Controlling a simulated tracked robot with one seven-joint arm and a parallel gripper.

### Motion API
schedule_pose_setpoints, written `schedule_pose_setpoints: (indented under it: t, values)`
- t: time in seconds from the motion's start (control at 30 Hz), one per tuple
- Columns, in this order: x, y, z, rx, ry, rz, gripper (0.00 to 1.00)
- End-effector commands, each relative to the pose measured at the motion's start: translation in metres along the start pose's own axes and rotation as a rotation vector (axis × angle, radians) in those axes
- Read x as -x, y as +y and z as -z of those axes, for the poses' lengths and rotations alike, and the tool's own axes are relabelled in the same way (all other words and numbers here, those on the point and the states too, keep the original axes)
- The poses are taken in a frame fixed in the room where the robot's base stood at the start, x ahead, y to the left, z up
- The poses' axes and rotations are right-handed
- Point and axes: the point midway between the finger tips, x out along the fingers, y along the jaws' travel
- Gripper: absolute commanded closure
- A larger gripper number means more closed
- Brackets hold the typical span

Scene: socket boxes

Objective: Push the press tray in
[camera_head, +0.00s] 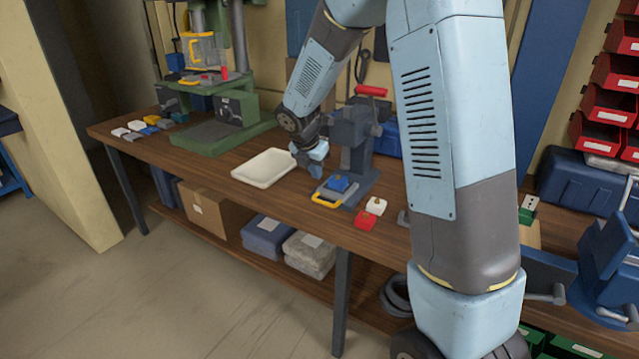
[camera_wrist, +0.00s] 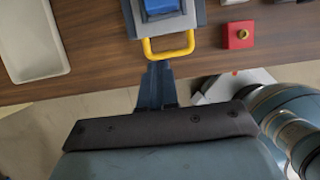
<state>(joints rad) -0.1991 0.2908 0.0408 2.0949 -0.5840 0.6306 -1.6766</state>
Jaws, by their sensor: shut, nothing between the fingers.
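The press tray (camera_head: 333,196) is a grey slide with a yellow handle (camera_head: 324,202) at its front. It sits at the base of the grey press (camera_head: 352,140) and carries a blue socket box (camera_head: 338,184). The wrist view shows the tray (camera_wrist: 188,42) at top centre, with the blue box (camera_wrist: 161,7) on it and the yellow handle (camera_wrist: 168,55) pointing toward me. My gripper (camera_wrist: 159,66) is shut and empty, its fingertips right at the handle's front bar; I cannot tell if they touch.
A white tray (camera_head: 264,168) lies left of the press. A red box (camera_head: 366,220) and a white box (camera_head: 376,206) stand to its right. A green press (camera_head: 222,118) and several small boxes are at the far left. A blue vise (camera_head: 608,255) is at the right.

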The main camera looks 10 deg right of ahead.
Motion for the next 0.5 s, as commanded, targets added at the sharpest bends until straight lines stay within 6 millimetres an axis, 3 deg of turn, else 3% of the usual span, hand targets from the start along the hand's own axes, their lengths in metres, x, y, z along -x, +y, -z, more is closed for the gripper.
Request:
schedule_pose_setpoints:
  t: [0.3,0.5]
  values:
    - [-0.001,0.005,0.004,-0.001,0.0,0.0,1.0]
    - [-0.022,0.005,0.005,0.001,0.001,0.002,1.0]
